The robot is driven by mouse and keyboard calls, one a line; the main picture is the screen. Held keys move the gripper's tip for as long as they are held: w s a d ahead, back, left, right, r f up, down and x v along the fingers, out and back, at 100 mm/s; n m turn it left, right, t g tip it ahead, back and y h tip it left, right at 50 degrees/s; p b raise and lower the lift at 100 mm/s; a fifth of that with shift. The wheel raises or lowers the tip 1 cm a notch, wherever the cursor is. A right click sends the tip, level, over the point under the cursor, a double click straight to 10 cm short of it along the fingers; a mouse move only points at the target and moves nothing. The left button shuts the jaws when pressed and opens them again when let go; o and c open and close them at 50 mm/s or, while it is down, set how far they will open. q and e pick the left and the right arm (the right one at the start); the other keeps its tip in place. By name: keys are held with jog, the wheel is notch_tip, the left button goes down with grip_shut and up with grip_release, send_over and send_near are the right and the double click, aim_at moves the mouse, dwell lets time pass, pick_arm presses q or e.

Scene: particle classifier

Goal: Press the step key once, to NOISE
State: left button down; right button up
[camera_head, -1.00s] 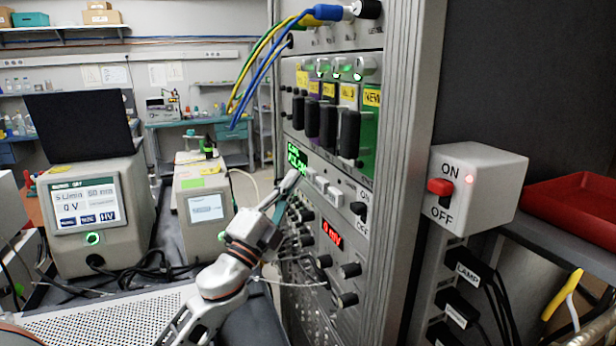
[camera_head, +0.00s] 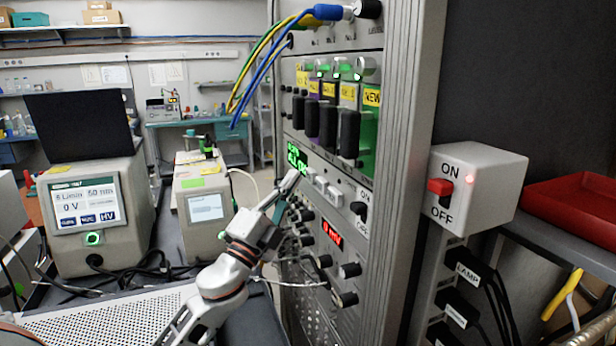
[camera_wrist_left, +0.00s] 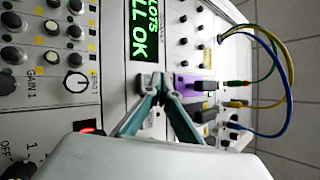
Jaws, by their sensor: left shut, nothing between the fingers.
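My left gripper (camera_head: 286,186) is shut and empty, its fingertips at the rack panel just below the green display (camera_head: 296,159). Small pale keys (camera_head: 321,184) run in a row to the right of the fingertips. The fingertips cover the left end of this row, and I cannot tell which one is the step key or whether they touch a key. In the left wrist view the closed fingertips (camera_wrist_left: 161,75) are beside the display (camera_wrist_left: 144,32), whose visible letters read "LOTS" and "LL OK". My right gripper is not in view.
Black-handled modules (camera_head: 330,125) sit above the keys. A red "0 mV" readout (camera_head: 332,233) and several knobs lie below. Blue, yellow and green cables (camera_head: 262,62) arch in front of the upper rack. A white ON/OFF switch box (camera_head: 478,183) is on the right.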

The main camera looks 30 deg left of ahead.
pick_arm(q)
jog(key=shift+w, duration=0.1)
dwell(0.3)
jog(key=shift+w+d, duration=0.25)
jog(key=shift+d, duration=0.05)
jog(key=shift+w+d, duration=0.55)
jog(key=shift+w, duration=0.1)
dwell(1.3)
jog(key=shift+s, duration=0.1)
jog(key=shift+s+a, duration=0.85)
jog(key=shift+s, duration=0.05)
jog(key=s+a, duration=0.3)
jog(key=shift+s+a, duration=0.1)
jog(key=shift+s, duration=0.3)
dwell(0.3)
jog(key=shift+f, duration=0.1)
dwell(0.7)
